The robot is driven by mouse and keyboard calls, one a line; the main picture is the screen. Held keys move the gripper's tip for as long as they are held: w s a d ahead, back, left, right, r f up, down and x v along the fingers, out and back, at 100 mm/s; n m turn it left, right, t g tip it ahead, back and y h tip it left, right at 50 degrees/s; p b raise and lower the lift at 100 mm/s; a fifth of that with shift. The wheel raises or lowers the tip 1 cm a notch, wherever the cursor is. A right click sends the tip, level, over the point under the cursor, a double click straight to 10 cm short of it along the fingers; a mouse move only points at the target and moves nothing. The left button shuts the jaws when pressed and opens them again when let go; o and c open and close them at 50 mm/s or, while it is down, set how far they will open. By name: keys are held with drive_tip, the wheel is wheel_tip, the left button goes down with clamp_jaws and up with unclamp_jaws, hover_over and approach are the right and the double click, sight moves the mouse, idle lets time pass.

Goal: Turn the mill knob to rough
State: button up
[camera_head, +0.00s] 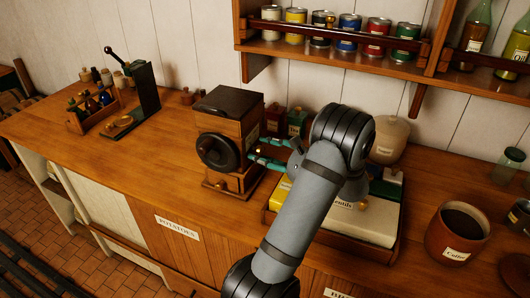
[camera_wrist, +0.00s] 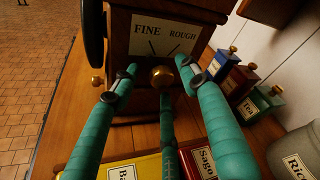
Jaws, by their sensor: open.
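The mill (camera_head: 225,105) is a wooden box with a dark top and a black wheel (camera_head: 217,151) on its side. In the wrist view, its face has a white FINE/ROUGH label (camera_wrist: 162,33) with two dark slanted marks. I cannot tell which way the knob is set. My gripper (camera_wrist: 158,74) has teal fingers, open, with tips spread left, right and below the knob. Whether any finger touches it is unclear. In the head view, my gripper (camera_head: 256,152) reaches the mill's right face from the right.
Blue, red and green tins (camera_wrist: 240,80) stand right of the mill, with a rice jar (camera_wrist: 302,150) nearer. A box of labelled packets (camera_head: 340,236) lies below my arm. A can shelf (camera_head: 340,55) hangs above.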

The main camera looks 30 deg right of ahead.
drive_tip(key=shift+c, duration=0.7)
drive_tip(key=shift+w+r, duration=0.1)
drive_tip(key=c, duration=1)
drive_tip(key=shift+o, duration=0.2)
drive_tip(key=shift+d+r, duration=0.1)
drive_tip(key=m+p, duration=0.1)
drive_tip(key=m+g+p, duration=0.1)
drive_tip(key=shift+w+d+r+m+y+p, duration=0.1)
drive_tip(key=shift+w+r+m+y+p, duration=0.05)
drive_tip(key=shift+r+m+y+p, duration=0.2)
drive_tip(key=m+g+y+p, duration=0.1)
drive_tip(key=m+p, duration=0.2)
drive_tip(key=shift+w+d+r+g+y, duration=0.1)
drive_tip(key=shift+w+d+g+y, duration=0.1)
drive_tip(key=shift+g+y, duration=0.2)
drive_tip(key=shift+w+d+f+m+g+y+p, duration=0.15)
drive_tip(key=shift+m+g+y+p, duration=0.5)
drive_tip(key=shift+m, duration=0.7)
drive_tip(key=shift+d+f+m+g+y+p, duration=0.15)
drive_tip(key=shift+m+g+y+p, duration=0.4)
drive_tip(key=shift+m, duration=0.75)
drive_tip(key=shift+r+y, duration=0.1)
drive_tip(key=shift+y, duration=0.15)
